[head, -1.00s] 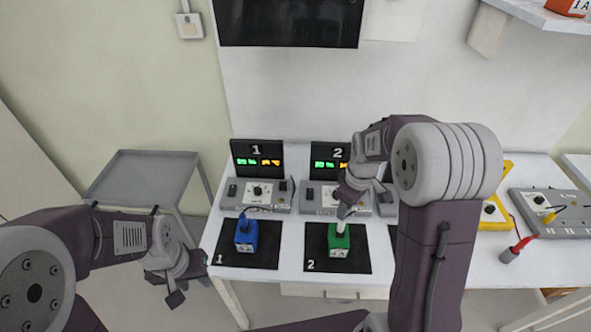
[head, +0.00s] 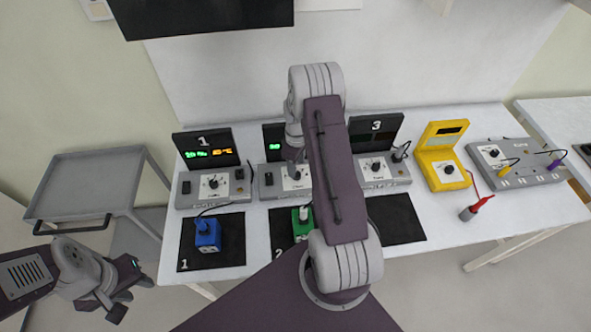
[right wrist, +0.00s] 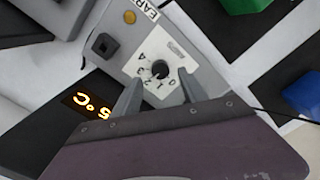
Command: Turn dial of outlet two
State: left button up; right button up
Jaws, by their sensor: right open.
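Outlet two is the grey box (head: 268,190) in the middle of the bench, below a dark display that my right arm mostly hides. Its black dial (right wrist: 160,69) sits on a white plate numbered from 0 to 4 in the right wrist view. My right gripper (right wrist: 159,90) is open, with its fingertips near the dial, one toward each side; I cannot tell whether they touch it. In the head view my right gripper (head: 294,170) is over the dial and largely covers it. My left gripper (head: 124,298) hangs clear of the bench at lower left; its jaw opening is unclear.
Outlet one (head: 212,187) stands to the left and outlet three (head: 372,173) to the right. A blue plug block (head: 207,236) and a partly hidden green one (head: 300,226) rest on black mats. A yellow meter (head: 443,172) and a grey box (head: 515,165) are further right.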

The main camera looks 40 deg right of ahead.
aim_at(297, 174)
notch_tip(297, 174, down, 3)
jog(key=shift+f+p, duration=0.1)
jog(key=shift+p, duration=0.2)
jog(key=shift+s+f, duration=0.15)
jog(key=shift+f, duration=0.4)
grip_shut()
